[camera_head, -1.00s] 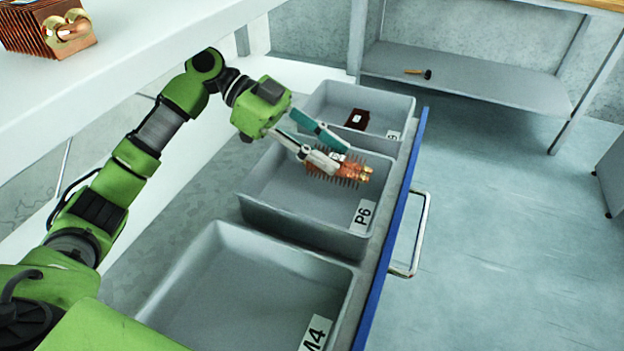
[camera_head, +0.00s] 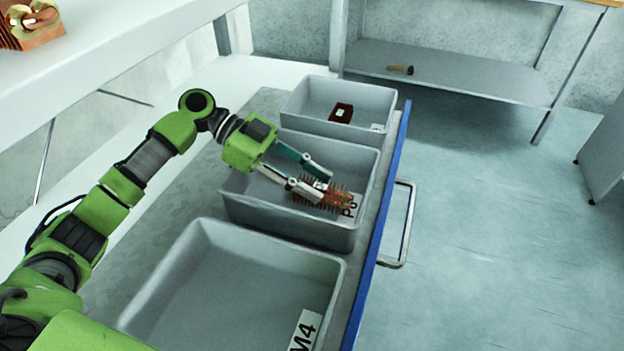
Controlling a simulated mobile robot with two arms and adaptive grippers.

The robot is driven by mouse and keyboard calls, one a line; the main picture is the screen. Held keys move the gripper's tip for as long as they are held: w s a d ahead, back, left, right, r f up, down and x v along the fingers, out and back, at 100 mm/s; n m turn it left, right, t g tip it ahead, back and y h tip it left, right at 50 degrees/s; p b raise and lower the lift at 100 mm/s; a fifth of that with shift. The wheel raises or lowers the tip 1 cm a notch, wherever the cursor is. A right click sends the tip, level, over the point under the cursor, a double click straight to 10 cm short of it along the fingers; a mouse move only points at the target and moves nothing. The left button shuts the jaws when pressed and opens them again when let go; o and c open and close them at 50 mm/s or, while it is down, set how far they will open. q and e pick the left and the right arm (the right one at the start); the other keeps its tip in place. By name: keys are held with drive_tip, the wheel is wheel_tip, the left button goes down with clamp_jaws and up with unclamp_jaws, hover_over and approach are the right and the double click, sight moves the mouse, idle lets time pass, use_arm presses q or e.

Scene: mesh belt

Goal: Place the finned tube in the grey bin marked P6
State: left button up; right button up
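The finned tube (camera_head: 338,196) has reddish-copper fins and shows inside the outline of the middle grey bin marked P6 (camera_head: 240,208). It partly covers the P6 label, near the bin's right end. My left gripper (camera_head: 322,187) reaches in from the left, pointing down to the right, with one finger on each side of the tube. It looks shut on the tube. Whether the tube touches the bin floor cannot be told. My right gripper is not in view.
An empty grey bin marked M4 (camera_head: 190,245) stands nearer. A farther grey bin (camera_head: 290,105) holds a dark brown part (camera_head: 342,112). The bins sit in a drawer with a blue front (camera_head: 385,205). A copper finned part (camera_head: 35,25) lies on the upper-left surface.

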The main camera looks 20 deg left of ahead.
use_arm(q)
drive_tip(key=o, duration=0.4)
drive_tip(key=shift+c, duration=0.2)
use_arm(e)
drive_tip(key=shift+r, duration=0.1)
use_arm(q)
drive_tip(key=shift+a+r, duration=0.2)
drive_tip(key=shift+a, duration=0.05)
drive_tip(key=v, duration=1.1)
drive_tip(key=shift+a+p, duration=0.25)
drive_tip(key=shift+p, duration=0.2)
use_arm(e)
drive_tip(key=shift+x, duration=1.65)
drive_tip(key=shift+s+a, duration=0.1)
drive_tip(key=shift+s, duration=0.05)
